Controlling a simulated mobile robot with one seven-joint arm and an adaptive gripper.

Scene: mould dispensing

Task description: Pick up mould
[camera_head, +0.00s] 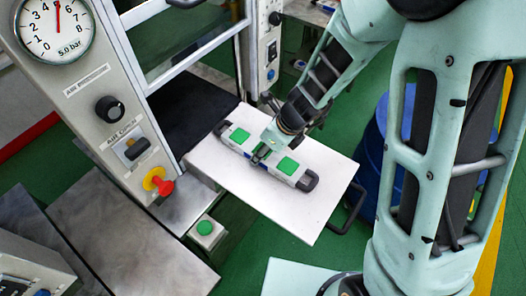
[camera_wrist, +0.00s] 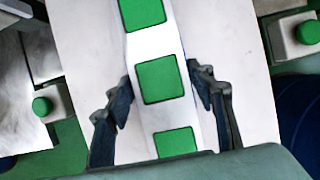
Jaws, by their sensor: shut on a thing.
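The mould (camera_head: 288,166) is a long pale bar with green square pads on top and a dark handle at each end. It lies across a white plate (camera_head: 310,215) that sticks out from the machine; no clear gap shows under it. My gripper (camera_head: 262,152) comes down over its middle and hides part of it. In the wrist view the mould (camera_wrist: 152,45) runs up the picture, and my gripper (camera_wrist: 166,92) has one dark finger on each long side, shut on it. The mould's near end is hidden by my gripper's body.
The machine's panel with a pressure gauge (camera_head: 58,28), a black knob (camera_head: 110,108) and a red-yellow stop button (camera_head: 158,183) stands at left. A green button box (camera_head: 205,232) is beside the plate. A blue drum (camera_head: 372,150) stands at right, past a black handle (camera_head: 350,208).

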